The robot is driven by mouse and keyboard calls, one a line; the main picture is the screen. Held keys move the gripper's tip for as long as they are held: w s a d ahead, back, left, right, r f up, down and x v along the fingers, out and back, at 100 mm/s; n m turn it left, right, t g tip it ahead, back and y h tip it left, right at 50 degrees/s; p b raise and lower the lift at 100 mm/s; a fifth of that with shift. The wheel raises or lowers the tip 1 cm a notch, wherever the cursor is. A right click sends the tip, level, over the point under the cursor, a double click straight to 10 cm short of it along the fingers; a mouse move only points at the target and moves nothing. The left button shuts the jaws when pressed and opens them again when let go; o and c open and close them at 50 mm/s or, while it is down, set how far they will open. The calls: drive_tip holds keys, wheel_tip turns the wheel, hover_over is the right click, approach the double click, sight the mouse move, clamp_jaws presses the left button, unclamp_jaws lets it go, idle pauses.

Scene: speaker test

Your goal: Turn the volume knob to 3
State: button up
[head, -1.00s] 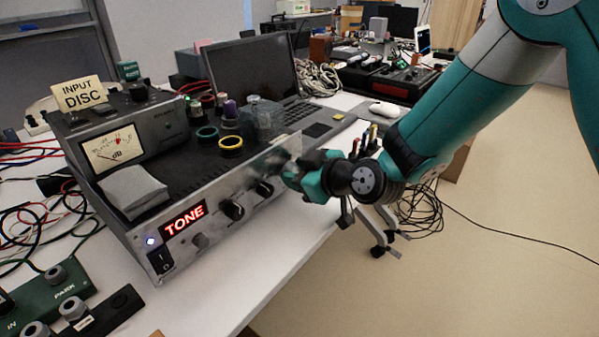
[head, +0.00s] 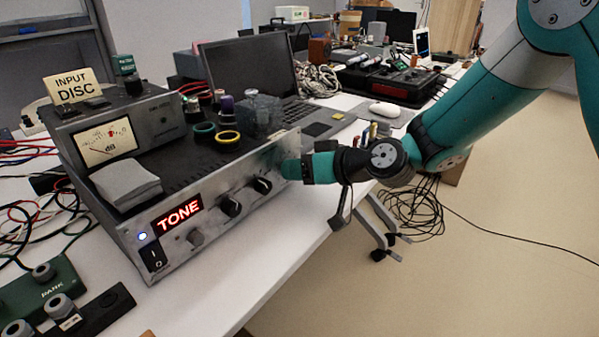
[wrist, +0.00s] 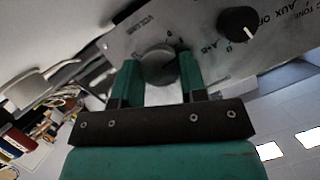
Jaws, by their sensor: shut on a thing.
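The grey volume knob (wrist: 158,62) sits on the amplifier's metal front panel, beside the printed word VOLUME in the wrist view. My gripper (wrist: 159,72) is shut on it, with one green finger on each side. Some scale marks show around the knob, but I cannot read its setting. In the head view my gripper (head: 288,168) is at the right end of the amplifier (head: 215,222) front and hides the volume knob.
A laptop (head: 250,75) stands behind.

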drive_tip(key=m+g+y, duration=0.1)
drive_tip(key=m, duration=0.2)
drive_tip(key=shift+d+f+y, duration=0.1)
drive_tip(key=shift+f+y, duration=0.05)
drive_tip(key=shift+y, duration=0.25)
drive_tip(key=shift+m+g+y, duration=0.5)
drive_tip(key=shift+m+y, duration=0.3)
drive_tip(key=shift+m, duration=0.8)
drive_tip(key=o, duration=0.9)
drive_tip(key=shift+o, duration=0.2)
drive_tip(key=shift+w, duration=0.1)
drive_tip(key=shift+d, duration=0.15)
drive_tip(key=v, duration=1.7)
drive_tip(key=shift+s, duration=0.2)
